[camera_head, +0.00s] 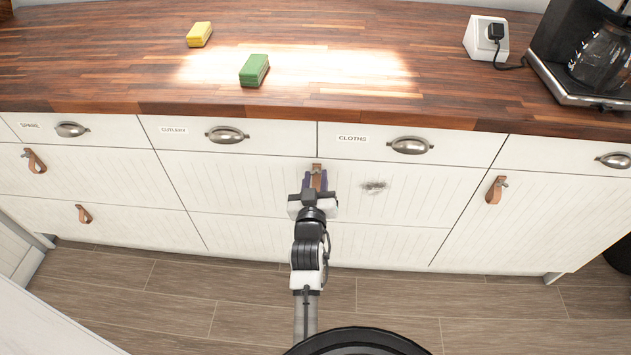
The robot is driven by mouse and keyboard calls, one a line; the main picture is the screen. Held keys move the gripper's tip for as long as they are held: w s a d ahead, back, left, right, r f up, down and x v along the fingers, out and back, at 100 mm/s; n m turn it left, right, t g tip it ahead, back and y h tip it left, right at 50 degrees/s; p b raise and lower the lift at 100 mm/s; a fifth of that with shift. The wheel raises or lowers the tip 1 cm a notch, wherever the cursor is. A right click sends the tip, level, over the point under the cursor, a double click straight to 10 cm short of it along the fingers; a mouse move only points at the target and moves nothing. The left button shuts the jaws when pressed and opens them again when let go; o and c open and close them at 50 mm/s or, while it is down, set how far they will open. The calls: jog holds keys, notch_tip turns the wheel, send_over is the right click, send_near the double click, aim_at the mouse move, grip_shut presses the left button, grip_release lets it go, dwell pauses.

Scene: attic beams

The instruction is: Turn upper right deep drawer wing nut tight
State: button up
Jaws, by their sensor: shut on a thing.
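The upper right deep drawer (430,190) is a white grooved front below the drawer labelled CLOTHS, and it looks closed. A brown leather pull (317,168) hangs at its upper left edge. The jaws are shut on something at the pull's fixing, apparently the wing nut. The nut itself is hidden by the fingers, so its angle and any gap behind it cannot be told.
The wooden worktop (330,107) overhangs the drawers. Another leather pull (495,190) hangs further right. A green sponge (254,70) lies on the worktop. The floor in front is clear.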

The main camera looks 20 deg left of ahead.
jog(key=shift+m, duration=1.2)
jog(key=o, duration=1)
jog(key=shift+s, duration=0.1)
